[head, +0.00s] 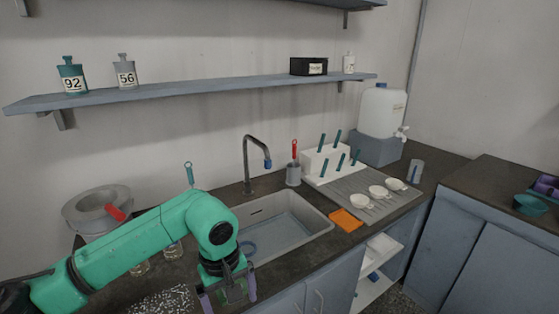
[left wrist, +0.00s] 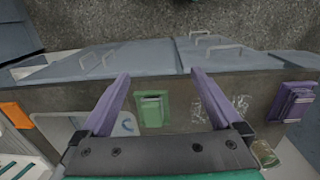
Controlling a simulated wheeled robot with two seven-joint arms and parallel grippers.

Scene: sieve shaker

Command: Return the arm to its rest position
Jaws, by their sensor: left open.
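My left arm (head: 135,235) is green and reaches in from the left over the counter, bent at the elbow. Its gripper (head: 229,294) points down at the counter's front, left of the sink. In the left wrist view the purple fingers of the gripper (left wrist: 160,75) are spread wide, with nothing held between them. A green square container (left wrist: 153,110) shows on the counter beyond and between the fingers, apparently apart from them. My right gripper is not in view.
The sink (head: 285,225) with its tap (head: 247,165) lies right of the gripper. A grey bowl (head: 92,205) and glass beakers (head: 173,248) stand near my forearm. A purple object (left wrist: 292,101) is on the counter. An orange cloth (head: 346,220) lies right of the sink.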

